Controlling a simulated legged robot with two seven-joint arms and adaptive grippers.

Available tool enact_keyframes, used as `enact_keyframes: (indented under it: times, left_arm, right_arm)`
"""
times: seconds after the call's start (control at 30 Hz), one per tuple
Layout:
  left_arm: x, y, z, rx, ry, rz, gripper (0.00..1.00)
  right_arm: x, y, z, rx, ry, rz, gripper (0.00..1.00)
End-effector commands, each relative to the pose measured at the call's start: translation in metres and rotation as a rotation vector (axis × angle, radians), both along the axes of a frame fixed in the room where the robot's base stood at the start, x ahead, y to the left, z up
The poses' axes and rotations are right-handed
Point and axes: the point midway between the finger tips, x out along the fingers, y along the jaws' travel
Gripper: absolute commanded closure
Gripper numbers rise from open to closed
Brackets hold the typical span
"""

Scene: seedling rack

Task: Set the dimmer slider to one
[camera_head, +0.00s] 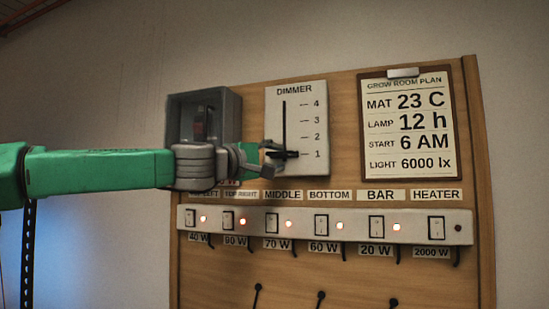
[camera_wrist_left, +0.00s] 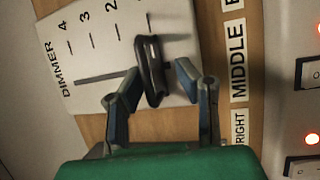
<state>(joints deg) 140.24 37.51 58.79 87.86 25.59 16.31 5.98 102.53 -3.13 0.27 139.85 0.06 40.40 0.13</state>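The white dimmer panel (camera_head: 311,96) has a vertical slot with marks 1 to 4 and hangs on the wooden board. Its black slider knob (camera_head: 287,154) is low in the slot, level with mark 1. In the left wrist view the knob (camera_wrist_left: 152,70) stands between the two fingers, in line with the lowest mark. My left gripper (camera_head: 268,156) is open around the knob. One finger is close to the knob on the side of mark 2; a gap shows on the other side. The wrist view also shows the gripper (camera_wrist_left: 157,78). My right gripper is not in view.
A grey box (camera_head: 230,105) is behind my left wrist. A white switch strip (camera_head: 262,219) with several lit red lamps runs below the panel. A clipboard (camera_head: 456,120) hangs to the right. Black hooks (camera_head: 320,297) show at the bottom.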

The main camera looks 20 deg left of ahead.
Motion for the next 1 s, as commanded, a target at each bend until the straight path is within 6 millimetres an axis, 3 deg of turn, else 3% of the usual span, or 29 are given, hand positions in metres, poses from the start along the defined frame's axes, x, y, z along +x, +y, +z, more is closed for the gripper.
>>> enact_keyframes:
  times: [0.33, 0.73, 1.0]
  left_arm:
    - [-0.01, 0.006, 0.003, -0.004, -0.006, 0.003, 0.72]
    - [-0.081, 0.041, -0.011, -0.005, -0.006, 0.002, 0.72]
    - [-0.104, 0.051, -0.018, -0.002, -0.001, 0.002, 0.72]
  right_arm:
    - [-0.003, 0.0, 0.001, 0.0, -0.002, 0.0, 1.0]
    - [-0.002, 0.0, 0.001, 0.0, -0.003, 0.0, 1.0]
    - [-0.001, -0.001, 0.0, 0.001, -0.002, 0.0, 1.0]
